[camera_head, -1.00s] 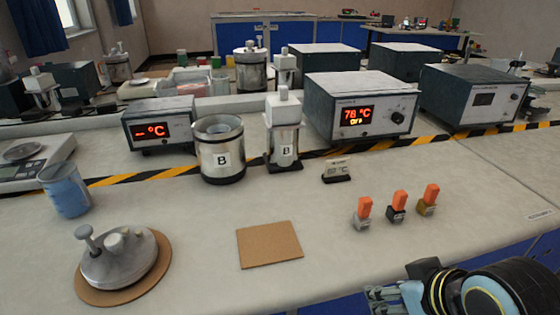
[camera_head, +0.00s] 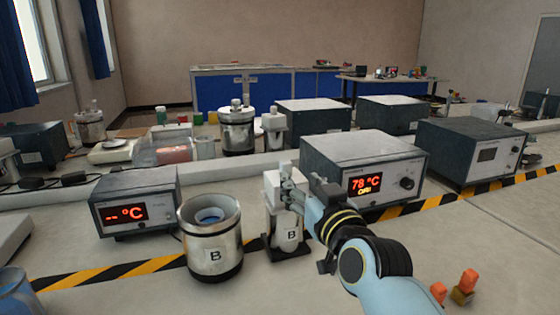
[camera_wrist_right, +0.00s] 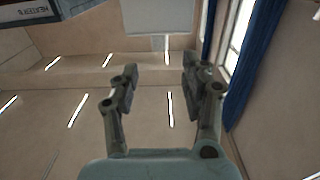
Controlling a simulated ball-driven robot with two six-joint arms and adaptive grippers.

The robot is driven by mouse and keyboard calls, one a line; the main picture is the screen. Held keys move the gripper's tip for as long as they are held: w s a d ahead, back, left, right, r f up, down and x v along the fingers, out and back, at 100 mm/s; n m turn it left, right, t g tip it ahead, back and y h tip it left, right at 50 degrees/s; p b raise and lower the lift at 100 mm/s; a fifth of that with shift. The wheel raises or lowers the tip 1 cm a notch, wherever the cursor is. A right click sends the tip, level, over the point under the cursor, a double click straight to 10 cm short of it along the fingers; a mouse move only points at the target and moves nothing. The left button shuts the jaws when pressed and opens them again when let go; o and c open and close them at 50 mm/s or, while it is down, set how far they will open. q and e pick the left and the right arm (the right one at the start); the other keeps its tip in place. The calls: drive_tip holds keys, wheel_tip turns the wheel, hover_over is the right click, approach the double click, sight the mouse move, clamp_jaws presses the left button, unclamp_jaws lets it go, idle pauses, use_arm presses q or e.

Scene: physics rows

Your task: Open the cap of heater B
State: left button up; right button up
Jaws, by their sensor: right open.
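Heater B (camera_head: 289,228) is a narrow upright metal vessel marked B on a dark base, in the middle of the head view. Its white block-shaped cap (camera_head: 272,190) sits on top, with a small knob, and looks closed. My right gripper (camera_head: 290,186) is in front of the cap's right side and partly hides it. In the right wrist view the two fingers (camera_wrist_right: 158,88) are spread with nothing between them. A white block, apparently the cap (camera_wrist_right: 157,18), shows beyond the fingertips at the top. Contact cannot be told. My left gripper is out of view.
A wide open metal cup (camera_head: 211,245), also marked B, stands close left of heater B. A control box (camera_head: 365,155) reading 78 °C is behind my right arm. Orange-topped plugs (camera_head: 467,282) lie lower right.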

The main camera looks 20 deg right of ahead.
sight(288, 166)
drive_tip(key=w+p, duration=0.1)
drive_tip(key=w, duration=0.4)
drive_tip(key=shift+r, duration=0.2)
drive_tip(key=w, duration=0.4)
drive_tip(key=shift+w+a+f, duration=0.1)
drive_tip(key=shift+w, duration=0.05)
drive_tip(key=shift+w+f, duration=0.1)
drive_tip(key=shift+w, duration=0.1)
drive_tip(key=c, duration=0.5)
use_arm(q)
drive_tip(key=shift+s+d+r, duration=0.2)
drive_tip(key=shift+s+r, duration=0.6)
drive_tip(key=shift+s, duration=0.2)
use_arm(e)
clamp_jaws()
